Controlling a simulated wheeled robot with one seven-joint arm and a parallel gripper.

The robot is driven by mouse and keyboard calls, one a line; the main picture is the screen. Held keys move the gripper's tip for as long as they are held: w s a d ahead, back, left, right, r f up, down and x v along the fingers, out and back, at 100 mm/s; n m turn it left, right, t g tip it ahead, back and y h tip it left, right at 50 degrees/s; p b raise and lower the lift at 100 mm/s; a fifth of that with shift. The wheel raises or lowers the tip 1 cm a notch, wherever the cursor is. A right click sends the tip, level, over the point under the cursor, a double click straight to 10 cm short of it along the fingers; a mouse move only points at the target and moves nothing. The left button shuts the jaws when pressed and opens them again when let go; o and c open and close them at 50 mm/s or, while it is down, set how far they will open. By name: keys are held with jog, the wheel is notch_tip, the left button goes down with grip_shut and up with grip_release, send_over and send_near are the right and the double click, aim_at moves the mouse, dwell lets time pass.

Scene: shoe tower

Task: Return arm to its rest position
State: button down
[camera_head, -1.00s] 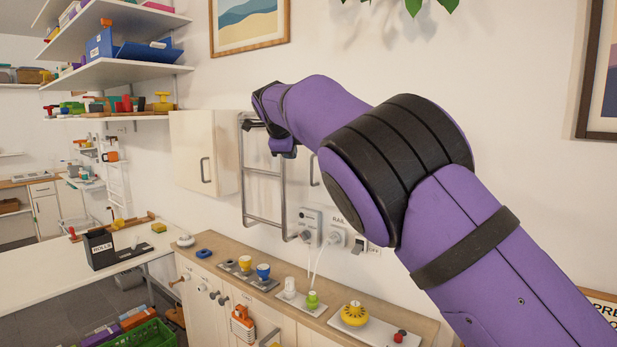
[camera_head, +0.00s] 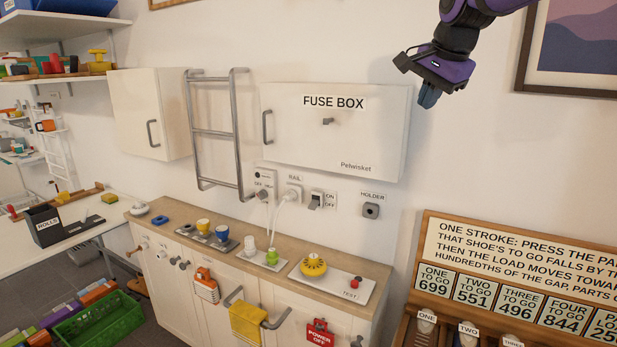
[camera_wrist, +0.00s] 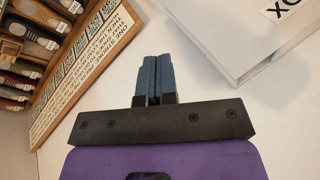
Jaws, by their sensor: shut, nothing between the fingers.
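My gripper (camera_head: 430,92) hangs in the upper right of the head view, in front of the wall and to the right of the fuse box (camera_head: 335,130). Its purple and black body ends in blue-grey fingers that point downward. In the wrist view the two fingers (camera_wrist: 157,75) lie side by side, shut, with nothing held. Most of my arm is out of the head view, above the top edge.
A cabinet with a wooden top (camera_head: 235,260) stands below the fuse box, with knobs and plugs on it. A wall ladder rack (camera_head: 214,133) is left of the fuse box. A framed sign (camera_head: 520,260) stands at the lower right. A green crate (camera_head: 98,318) is on the floor.

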jog(key=s+d+f+n, duration=0.2)
jog(key=s+f+n, duration=0.1)
jog(key=s, duration=0.8)
jog(key=s+d+f+n, duration=0.2)
jog(key=s+f+n, duration=0.2)
jog(key=s, duration=0.6)
jog(key=s+d+f+n+h, duration=0.1)
jog(key=s+d+f+n, duration=0.1)
jog(key=s+f, duration=0.4)
jog(key=s+n, duration=0.1)
jog(key=s, duration=0.4)
jog(key=shift+s+d+n, duration=0.3)
jog(key=shift+n, duration=0.1)
jog(key=shift+f, duration=0.1)
